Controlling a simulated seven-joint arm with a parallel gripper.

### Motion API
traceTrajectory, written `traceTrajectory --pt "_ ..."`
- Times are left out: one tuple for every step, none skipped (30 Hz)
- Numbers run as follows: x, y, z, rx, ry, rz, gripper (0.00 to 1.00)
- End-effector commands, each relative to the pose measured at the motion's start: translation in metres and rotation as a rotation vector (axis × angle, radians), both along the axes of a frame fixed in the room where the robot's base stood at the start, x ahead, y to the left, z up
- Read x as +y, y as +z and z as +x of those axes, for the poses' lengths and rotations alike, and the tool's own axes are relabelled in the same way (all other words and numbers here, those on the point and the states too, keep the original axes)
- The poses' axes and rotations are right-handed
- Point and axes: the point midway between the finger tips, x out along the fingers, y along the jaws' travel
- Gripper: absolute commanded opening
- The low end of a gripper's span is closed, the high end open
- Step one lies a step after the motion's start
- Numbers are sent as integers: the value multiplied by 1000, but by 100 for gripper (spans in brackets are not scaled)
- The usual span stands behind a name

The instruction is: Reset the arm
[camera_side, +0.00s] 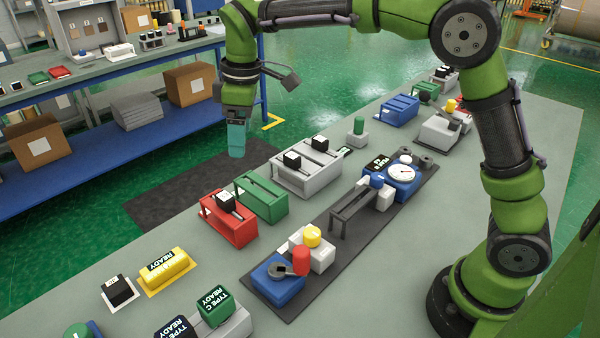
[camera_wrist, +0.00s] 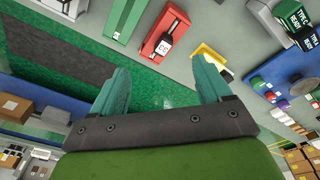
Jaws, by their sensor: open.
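My gripper (camera_side: 236,140) points down at the end of my green arm, in the air near the far edge of the work table in the side view. In the wrist view its two teal fingers (camera_wrist: 158,88) stand apart with nothing between them. The gripper is open and empty. No object touches it. A red holder (camera_side: 228,219) with a black-capped piece stands below and in front of it in the side view; it also shows in the wrist view (camera_wrist: 166,36).
A green holder (camera_side: 262,196) and a grey holder (camera_side: 306,170) stand near the red one. A yellow READY block (camera_side: 167,268) lies to the left. A dark mat (camera_side: 335,240) carries several fixtures. A blue-framed bench (camera_side: 100,150) with boxes stands behind. A dark floor mat (camera_side: 165,200) is clear.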

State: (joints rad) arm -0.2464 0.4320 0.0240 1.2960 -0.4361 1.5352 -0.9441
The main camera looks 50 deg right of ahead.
Motion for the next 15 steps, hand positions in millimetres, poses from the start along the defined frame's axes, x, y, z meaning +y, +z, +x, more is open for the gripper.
traceTrajectory --pt "-11 8 -17 -22 -101 29 78" --pt "-15 10 -26 -34 -163 49 78" --pt "-22 13 -39 -49 -245 76 78" --pt "-27 15 -50 -61 -308 100 78" --pt "-32 16 -60 -72 -368 122 78" --pt "-39 18 -74 -88 -447 153 78" --pt "-44 18 -85 -100 -506 176 78" --pt "-48 19 -96 -110 -561 201 78" --pt "-54 19 -111 -126 -634 234 78" --pt "-58 18 -122 -136 -685 258 78" --pt "-62 17 -133 -147 -735 282 78" --pt "-68 14 -147 -162 -800 315 78" --pt "-71 13 -158 -174 -844 339 78" --pt "-75 10 -168 -185 -884 363 78" --pt "-79 7 -181 -200 -932 392 78"
